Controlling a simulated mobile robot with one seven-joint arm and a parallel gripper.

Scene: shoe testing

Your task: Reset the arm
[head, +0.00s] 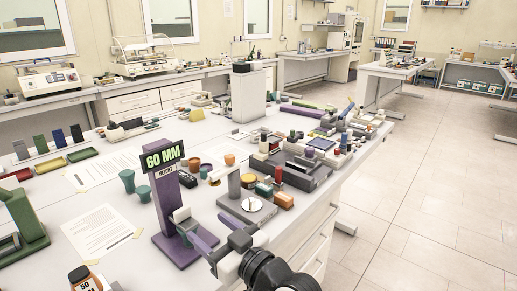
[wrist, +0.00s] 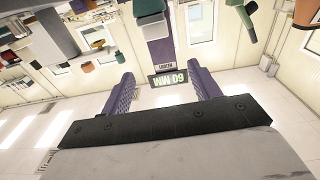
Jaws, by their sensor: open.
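My gripper (head: 198,236) is at the front of the white table in the head view. Its two purple fingers are apart, with nothing seen between them. They point toward a purple stand (head: 166,195) with a black sign (head: 163,156) reading "60 MM". In the wrist view, which is upside down, my gripper (wrist: 163,88) has both fingers spread. The stand (wrist: 160,45) and its sign (wrist: 168,80) show beyond and between the fingertips. I cannot tell how far the fingers are from the stand.
Open floor (head: 430,200) lies to the right.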

